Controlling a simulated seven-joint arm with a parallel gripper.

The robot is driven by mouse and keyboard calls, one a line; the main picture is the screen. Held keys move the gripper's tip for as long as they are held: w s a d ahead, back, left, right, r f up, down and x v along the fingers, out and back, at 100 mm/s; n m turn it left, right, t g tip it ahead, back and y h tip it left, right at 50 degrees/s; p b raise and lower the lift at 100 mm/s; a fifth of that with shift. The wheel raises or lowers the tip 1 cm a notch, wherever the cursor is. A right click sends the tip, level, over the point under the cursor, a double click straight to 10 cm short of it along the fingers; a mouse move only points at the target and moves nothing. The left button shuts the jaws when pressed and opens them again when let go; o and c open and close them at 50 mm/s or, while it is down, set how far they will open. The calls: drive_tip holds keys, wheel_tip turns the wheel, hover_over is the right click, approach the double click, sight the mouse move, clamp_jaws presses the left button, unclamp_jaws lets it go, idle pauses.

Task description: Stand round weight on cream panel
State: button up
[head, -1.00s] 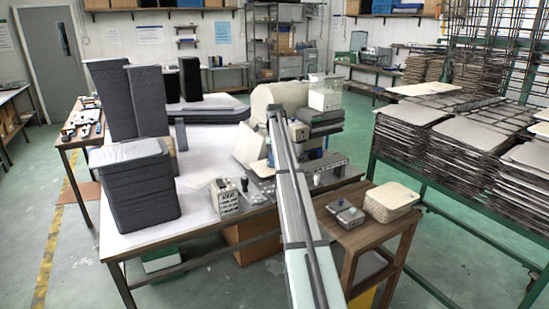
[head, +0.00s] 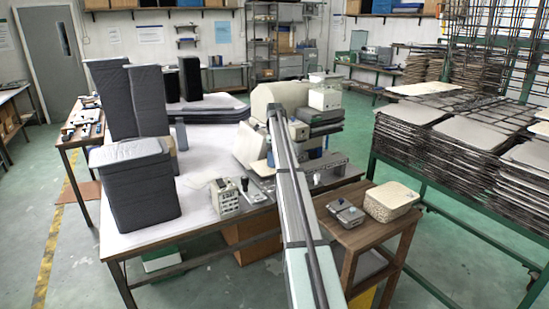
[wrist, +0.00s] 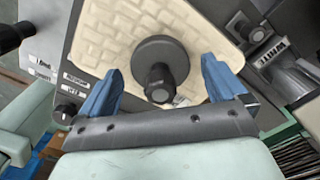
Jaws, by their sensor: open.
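In the wrist view, the dark grey round weight (wrist: 160,50) has a wide disc base and a black knob pointing toward the camera. It lies over the cream panel (wrist: 105,40), which has a raised brick-like pattern, and appears to stand upright on it; the underside contact is hidden. My gripper (wrist: 162,66) is open, its two blue fingers apart on either side of the knob, with no visible contact. In the head view, my arm crosses the middle, and I cannot make out the weight or the panel clearly.
In the wrist view, a labelled grey box with black knobs (wrist: 68,90) is at left and a grey device (wrist: 285,70) at right. In the head view, tall grey padded blocks (head: 140,190) stand on the white table; a small wooden table (head: 345,235) is at right.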

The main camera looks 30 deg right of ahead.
wheel_tip(320, 180, up, 12)
idle(0.5)
drive_tip(key=shift+f, duration=0.1)
